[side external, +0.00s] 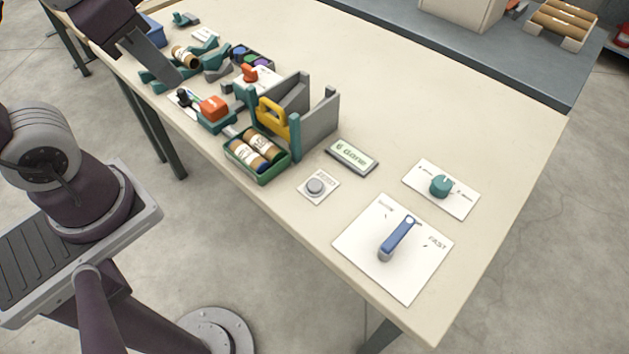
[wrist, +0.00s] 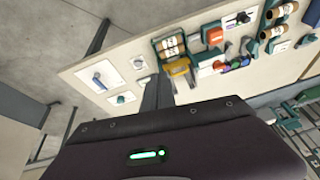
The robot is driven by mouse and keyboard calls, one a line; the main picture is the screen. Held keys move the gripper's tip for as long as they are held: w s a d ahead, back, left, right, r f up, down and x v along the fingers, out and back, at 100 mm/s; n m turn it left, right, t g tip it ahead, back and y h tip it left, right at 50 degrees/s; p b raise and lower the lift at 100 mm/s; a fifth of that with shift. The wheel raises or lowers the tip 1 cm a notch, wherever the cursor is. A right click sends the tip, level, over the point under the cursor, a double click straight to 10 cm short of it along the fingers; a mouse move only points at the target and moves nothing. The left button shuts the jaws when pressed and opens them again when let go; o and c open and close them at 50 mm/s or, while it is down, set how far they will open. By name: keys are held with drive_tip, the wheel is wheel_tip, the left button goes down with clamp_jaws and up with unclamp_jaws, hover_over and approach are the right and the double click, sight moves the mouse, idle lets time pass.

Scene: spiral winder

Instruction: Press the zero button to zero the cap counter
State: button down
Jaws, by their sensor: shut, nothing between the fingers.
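The zero button (side external: 315,186) is a round grey button on a small white plate near the table's front edge. It also shows in the wrist view (wrist: 138,62). The cap counter (side external: 352,156) is a small framed display just behind and right of the button, reading "6 done". My gripper (side external: 177,76) is at the upper left of the side view, over the far end of the table, well away from the button. Its fingers are together and hold nothing.
A green tray with two brown rolls (side external: 254,153) and a grey stand with a yellow handle (side external: 275,118) stand between my gripper and the button. A blue lever (side external: 397,238) and a teal knob (side external: 440,186) sit to the right. The table's right rear is clear.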

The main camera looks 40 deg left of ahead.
drive_tip(key=w+d+f+m+g+y, duration=0.1)
drive_tip(key=w+f+m+g+y, duration=0.15)
drive_tip(key=w, duration=0.35)
drive_tip(key=m+t+y, duration=0.1)
drive_tip(key=m+y, duration=0.5)
drive_tip(key=m, duration=0.3)
hover_over(317, 188)
wheel_tip(317, 188, down, 16)
drive_tip(key=shift+f, duration=4.4)
drive_tip(key=shift+f, duration=0.4)
